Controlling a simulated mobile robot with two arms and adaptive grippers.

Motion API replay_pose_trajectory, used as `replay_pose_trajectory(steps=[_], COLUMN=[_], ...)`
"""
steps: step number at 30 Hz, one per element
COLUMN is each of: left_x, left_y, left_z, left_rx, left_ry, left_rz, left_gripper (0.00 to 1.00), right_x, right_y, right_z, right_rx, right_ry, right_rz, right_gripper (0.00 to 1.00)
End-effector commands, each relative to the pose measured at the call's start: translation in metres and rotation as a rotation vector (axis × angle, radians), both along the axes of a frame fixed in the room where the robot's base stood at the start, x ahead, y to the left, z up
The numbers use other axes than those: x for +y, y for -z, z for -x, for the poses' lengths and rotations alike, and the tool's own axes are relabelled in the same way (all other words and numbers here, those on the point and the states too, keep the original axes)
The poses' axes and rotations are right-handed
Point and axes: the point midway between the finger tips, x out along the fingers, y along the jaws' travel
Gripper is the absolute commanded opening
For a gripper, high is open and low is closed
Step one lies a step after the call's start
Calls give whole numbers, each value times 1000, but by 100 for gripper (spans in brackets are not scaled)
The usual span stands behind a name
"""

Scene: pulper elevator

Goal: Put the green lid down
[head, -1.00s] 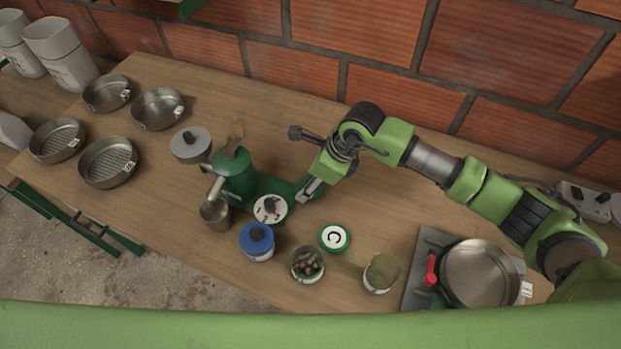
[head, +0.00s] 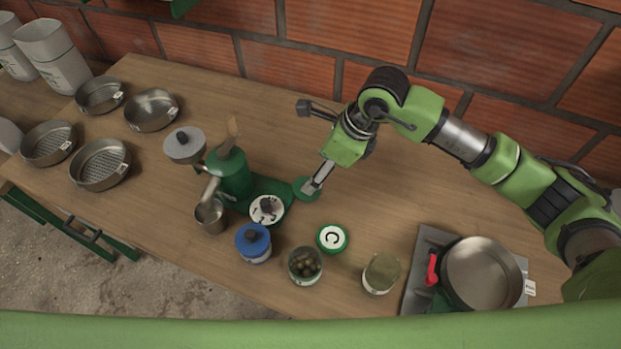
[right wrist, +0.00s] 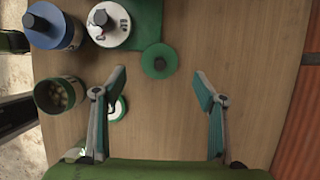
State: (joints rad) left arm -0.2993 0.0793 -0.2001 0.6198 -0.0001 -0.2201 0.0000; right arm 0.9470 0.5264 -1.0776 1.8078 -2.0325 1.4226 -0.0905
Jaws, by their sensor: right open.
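The green lid (right wrist: 159,61), a round disc with a small dark knob, appears to lie on the wooden table beside the green base of the machine (head: 231,175). It shows in the head view (head: 300,193), partly covered by my right gripper (head: 316,184). In the right wrist view my right gripper (right wrist: 159,73) is open, its two fingers wide apart with nothing between them. The lid is ahead of the fingertips, apart from them. Whether it touches the green base I cannot tell. My left gripper is not in view.
A green-rimmed jar marked C (head: 333,237), a blue-lidded jar (head: 253,242), an open jar (head: 305,264) and another jar (head: 381,274) stand near the front. A pan (head: 481,272) is at the right. Several sieves (head: 101,163) are at the left. Table behind the arm is clear.

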Motion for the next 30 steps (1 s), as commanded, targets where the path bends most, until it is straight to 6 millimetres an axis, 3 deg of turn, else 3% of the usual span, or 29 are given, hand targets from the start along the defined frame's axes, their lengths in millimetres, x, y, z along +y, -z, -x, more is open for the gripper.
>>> replay_pose_trajectory(steps=[3,9,30], left_x=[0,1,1], left_y=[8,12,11], left_z=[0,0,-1], left_rx=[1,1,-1], left_ry=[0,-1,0], left_rz=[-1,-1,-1], left_gripper=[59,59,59], right_x=[-8,-15,-16], right_y=[-19,-40,-43], right_z=[3,6,7], right_rx=[-4,0,2], right_ry=[-2,0,-1], right_rz=[1,0,-1], right_gripper=[65,65,65])
